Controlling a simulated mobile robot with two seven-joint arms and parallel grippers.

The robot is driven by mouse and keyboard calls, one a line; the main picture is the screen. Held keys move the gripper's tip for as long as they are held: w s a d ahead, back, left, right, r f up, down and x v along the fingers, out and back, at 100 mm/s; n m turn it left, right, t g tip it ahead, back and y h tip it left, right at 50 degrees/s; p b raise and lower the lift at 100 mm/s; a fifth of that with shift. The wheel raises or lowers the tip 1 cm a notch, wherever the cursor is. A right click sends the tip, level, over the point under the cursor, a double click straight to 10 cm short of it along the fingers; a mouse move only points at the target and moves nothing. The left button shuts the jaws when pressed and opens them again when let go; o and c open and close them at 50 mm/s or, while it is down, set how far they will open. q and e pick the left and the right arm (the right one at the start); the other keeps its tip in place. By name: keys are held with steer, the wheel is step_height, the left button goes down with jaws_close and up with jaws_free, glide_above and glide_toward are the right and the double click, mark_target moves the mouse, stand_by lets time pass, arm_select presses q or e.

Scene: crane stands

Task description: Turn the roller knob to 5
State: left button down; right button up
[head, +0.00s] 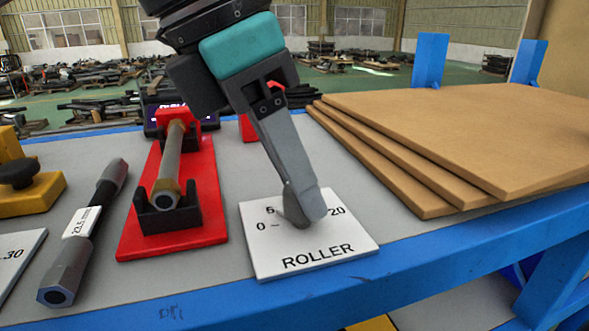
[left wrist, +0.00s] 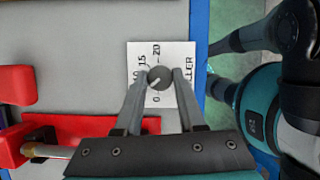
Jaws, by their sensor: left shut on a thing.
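The white roller plate (head: 310,245) lies near the front edge of the bench, with ROLLER, 0, 5 and 20 readable in the head view. Its dark round knob (left wrist: 159,78) shows in the left wrist view, with a light mark pointing to the lower left. The plate (left wrist: 166,48) shows 0, 10, 15 and 20 there; the 5 is hidden, apparently behind a finger. My left gripper (head: 305,205) reaches down over the plate and is shut on the knob, one finger on each side (left wrist: 160,77). In the head view the fingers hide most of the knob. My right gripper is not in view.
Left of the plate, a red base (head: 195,238) carries a metal rod in black holders. Further left are a dark hex-ended tool (head: 75,240) and a yellow block (head: 30,192). Stacked brown boards (head: 470,130) fill the bench's right side. The blue bench edge (head: 330,295) runs along the front.

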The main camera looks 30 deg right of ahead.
arm_select(q)
steer(key=c, duration=0.5)
jaws_free()
steer(key=s+p+v, duration=0.1)
steer(key=v, duration=1.4)
steer(key=shift+w+r, duration=0.2)
steer(key=shift+w, duration=0.25)
